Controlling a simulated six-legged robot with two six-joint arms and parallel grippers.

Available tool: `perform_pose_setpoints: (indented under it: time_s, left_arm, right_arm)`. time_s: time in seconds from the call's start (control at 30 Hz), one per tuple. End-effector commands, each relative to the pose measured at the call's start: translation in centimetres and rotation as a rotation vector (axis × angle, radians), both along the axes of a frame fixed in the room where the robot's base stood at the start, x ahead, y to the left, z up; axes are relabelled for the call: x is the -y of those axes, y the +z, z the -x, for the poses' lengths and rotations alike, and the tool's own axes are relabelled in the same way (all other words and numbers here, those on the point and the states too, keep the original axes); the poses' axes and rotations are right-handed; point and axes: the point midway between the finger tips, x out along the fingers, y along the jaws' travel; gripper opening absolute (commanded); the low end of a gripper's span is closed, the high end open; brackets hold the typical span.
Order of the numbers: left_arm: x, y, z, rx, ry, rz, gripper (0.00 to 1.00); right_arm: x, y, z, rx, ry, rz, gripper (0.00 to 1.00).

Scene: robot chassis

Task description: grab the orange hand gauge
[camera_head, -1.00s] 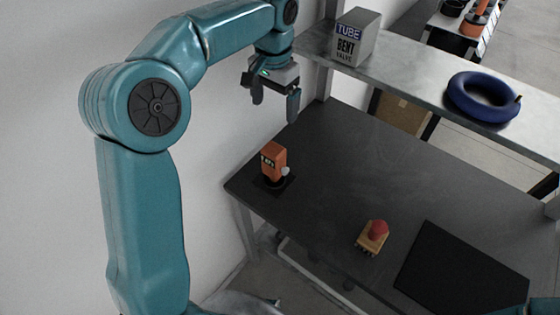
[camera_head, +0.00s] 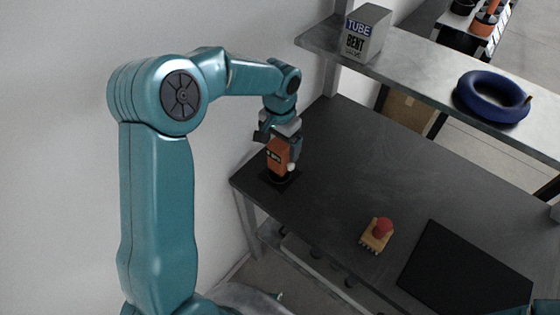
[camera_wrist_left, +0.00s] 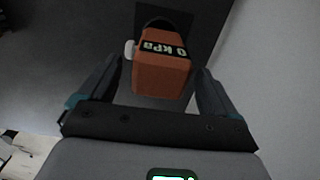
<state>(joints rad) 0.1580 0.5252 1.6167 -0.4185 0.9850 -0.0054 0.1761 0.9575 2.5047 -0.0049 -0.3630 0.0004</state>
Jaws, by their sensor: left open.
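The orange hand gauge (camera_head: 278,158) stands upright on a small black base at the left part of the dark table (camera_head: 345,165). My left gripper (camera_head: 280,140) is at the gauge's top, coming from behind it. In the left wrist view the gauge (camera_wrist_left: 162,72), with a "0 KPA" display and a white knob on its left, lies between the two open fingers of my left gripper (camera_wrist_left: 158,88). A gap shows on each side of it. My right gripper is not in view; only a bit of teal shows at the bottom right corner.
A yellow block with a red button (camera_head: 378,234) and a black mat (camera_head: 465,270) are on the table to the right. A shelf (camera_head: 420,82) above the back holds a grey box (camera_head: 367,33) and a blue ring (camera_head: 492,97). A white wall is at the left.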

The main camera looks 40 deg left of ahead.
Motion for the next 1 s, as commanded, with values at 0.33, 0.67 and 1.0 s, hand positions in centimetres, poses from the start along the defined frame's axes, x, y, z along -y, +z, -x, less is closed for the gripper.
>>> perform_pose_setpoints:
  time_s: [0.33,0.67,1.0]
  left_arm:
    - [0.0,-0.9,-0.1,0.0,0.0,0.0,0.85]
    - [0.0,-0.8,-0.1,0.002,0.0,-0.001,0.0]
    - [0.0,0.4,-0.2,0.005,0.001,-0.002,0.0]
  right_arm:
    - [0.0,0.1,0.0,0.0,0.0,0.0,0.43]
    - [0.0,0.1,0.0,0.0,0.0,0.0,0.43]
    - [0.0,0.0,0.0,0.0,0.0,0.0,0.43]
